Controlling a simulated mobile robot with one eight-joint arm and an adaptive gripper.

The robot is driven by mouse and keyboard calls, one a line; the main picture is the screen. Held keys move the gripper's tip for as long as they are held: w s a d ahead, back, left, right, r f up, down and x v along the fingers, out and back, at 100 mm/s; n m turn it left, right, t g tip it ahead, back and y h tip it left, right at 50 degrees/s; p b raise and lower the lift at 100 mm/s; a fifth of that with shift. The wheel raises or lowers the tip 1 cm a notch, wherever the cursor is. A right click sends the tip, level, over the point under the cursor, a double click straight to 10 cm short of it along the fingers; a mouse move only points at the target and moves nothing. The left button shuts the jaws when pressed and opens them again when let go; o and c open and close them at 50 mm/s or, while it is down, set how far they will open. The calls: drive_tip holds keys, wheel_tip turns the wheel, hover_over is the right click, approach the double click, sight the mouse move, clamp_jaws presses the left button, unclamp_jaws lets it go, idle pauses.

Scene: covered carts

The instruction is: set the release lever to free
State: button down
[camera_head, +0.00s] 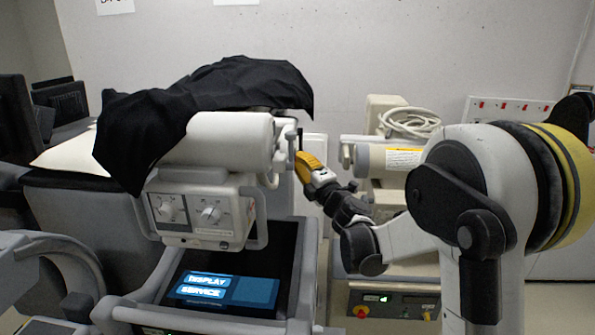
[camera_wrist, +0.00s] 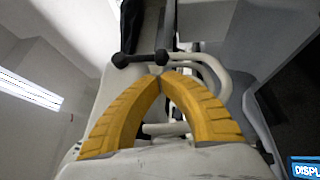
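A short black lever with a rounded knob at each end (camera_wrist: 140,58) lies just beyond my fingertips in the wrist view; I take it for the release lever. It runs across the picture, its right knob close to the tips. I cannot tell whether they touch. My gripper (camera_wrist: 160,74) has its two yellow fingers drawn together at the tips, with nothing visible between them. In the head view my gripper (camera_head: 299,157) is at the right end of the white cylindrical housing (camera_head: 225,138) of the covered cart. Lever markings are not readable.
A black cloth (camera_head: 205,100) drapes over the cart's top. A pale looped handle (camera_wrist: 212,72) is right beside my fingers in the wrist view. A knob panel (camera_head: 205,212) and a lit display (camera_head: 222,290) are below the housing. Another cart (camera_head: 385,160) stands behind my arm.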

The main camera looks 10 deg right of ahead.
drive_tip(key=shift+w+d, duration=0.1)
drive_tip(key=shift+w, duration=0.2)
